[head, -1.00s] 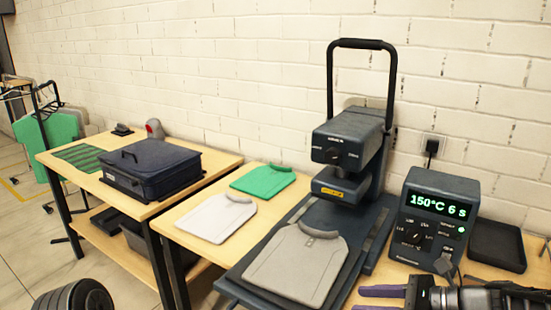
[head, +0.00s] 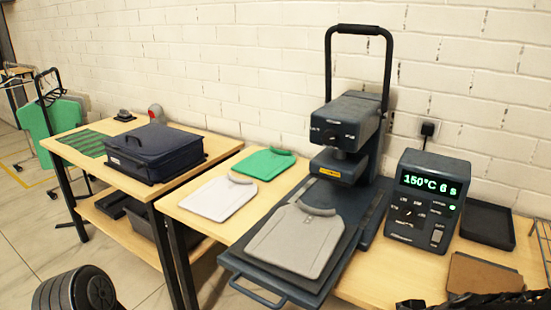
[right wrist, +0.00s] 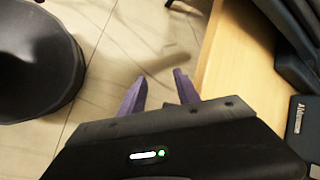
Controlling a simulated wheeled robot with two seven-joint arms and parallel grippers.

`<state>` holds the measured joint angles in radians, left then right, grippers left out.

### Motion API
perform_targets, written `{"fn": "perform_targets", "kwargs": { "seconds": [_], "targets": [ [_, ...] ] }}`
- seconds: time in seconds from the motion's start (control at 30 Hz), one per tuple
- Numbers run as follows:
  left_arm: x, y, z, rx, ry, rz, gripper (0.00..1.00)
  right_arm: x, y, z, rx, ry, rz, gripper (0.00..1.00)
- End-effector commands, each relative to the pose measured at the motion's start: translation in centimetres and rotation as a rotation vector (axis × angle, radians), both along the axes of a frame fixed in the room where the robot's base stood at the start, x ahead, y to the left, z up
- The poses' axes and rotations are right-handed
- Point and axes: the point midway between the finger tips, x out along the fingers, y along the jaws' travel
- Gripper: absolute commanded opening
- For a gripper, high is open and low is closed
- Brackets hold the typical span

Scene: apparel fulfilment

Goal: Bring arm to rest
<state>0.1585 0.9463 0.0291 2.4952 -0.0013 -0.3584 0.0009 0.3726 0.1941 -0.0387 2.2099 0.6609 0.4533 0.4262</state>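My right gripper (right wrist: 158,84) shows in the right wrist view with its two purple fingers apart and nothing between them. It hangs over the floor beside the wooden table edge (right wrist: 222,60). In the head view only a dark part of my right arm shows at the bottom right edge; the gripper itself is out of that frame. My left gripper is in neither current view.
The heat press (head: 345,135) stands open with a grey garment (head: 297,240) on its slid-out platen. White (head: 218,198) and green (head: 264,163) garments lie left of it. A control box (head: 425,212), black tray (head: 487,228) and brown pad (head: 484,273) stand right.

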Motion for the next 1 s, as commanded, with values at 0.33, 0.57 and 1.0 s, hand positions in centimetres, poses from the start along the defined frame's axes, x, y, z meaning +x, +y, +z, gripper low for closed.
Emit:
{"fn": "perform_targets", "kwargs": {
  "seconds": [0.33,0.57,1.0],
  "targets": [
    [0.0,0.0,1.2,0.0,0.0,0.0,0.36,-11.0,11.4,-17.9,-0.535,-0.214,0.998,0.39],
    [0.0,0.0,1.5,0.0,0.001,0.0,0.36,-19.1,17.4,-20.8,-0.407,-0.193,1.207,0.39],
    [0.0,0.0,1.5,0.0,0.001,0.0,0.36,-20.2,18.1,-21.2,-0.387,-0.181,1.232,0.39]
  ]
}}
